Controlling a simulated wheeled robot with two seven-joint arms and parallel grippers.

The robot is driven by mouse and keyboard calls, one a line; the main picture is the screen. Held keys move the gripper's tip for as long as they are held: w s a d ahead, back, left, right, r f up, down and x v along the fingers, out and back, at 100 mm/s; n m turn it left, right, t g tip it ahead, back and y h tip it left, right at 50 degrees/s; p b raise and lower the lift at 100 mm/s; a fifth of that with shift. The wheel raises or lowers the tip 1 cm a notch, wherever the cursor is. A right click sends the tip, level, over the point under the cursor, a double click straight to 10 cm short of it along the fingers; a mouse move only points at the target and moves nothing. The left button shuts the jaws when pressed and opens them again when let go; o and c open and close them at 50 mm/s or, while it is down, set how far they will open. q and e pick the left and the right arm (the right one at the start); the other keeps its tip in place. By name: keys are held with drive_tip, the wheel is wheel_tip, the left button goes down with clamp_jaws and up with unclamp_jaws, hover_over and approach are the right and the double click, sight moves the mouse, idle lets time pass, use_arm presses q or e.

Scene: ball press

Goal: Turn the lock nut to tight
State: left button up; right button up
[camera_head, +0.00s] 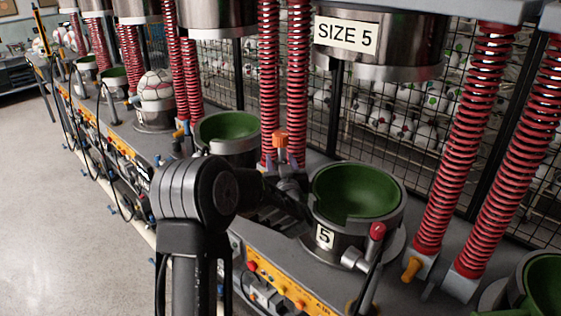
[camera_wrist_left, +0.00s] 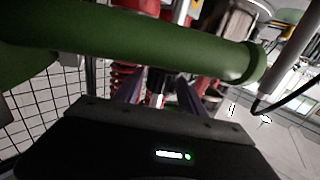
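The press station marked size 5 has a green-lined mould cup (camera_head: 357,190) in a steel ring. An orange-topped fitting (camera_head: 280,140) stands left of the cup, in front of the red springs. I cannot make out for sure which part is the lock nut. My left gripper (camera_head: 292,186) is between the fitting and the cup, partly hidden behind my dark wrist. In the left wrist view its two fingers (camera_wrist_left: 160,90) stand apart. A small white and red part shows between them; contact cannot be told. My right gripper is out of view.
A red-knobbed lever (camera_head: 376,231) sits at the front of the cup. The steel upper press marked SIZE 5 (camera_head: 345,35) hangs above. A thick green tube-like shape (camera_wrist_left: 130,45) crosses close to the wrist camera. Open floor (camera_head: 70,220) lies left.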

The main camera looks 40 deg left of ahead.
use_arm(q)
clamp_jaws()
idle(0.4)
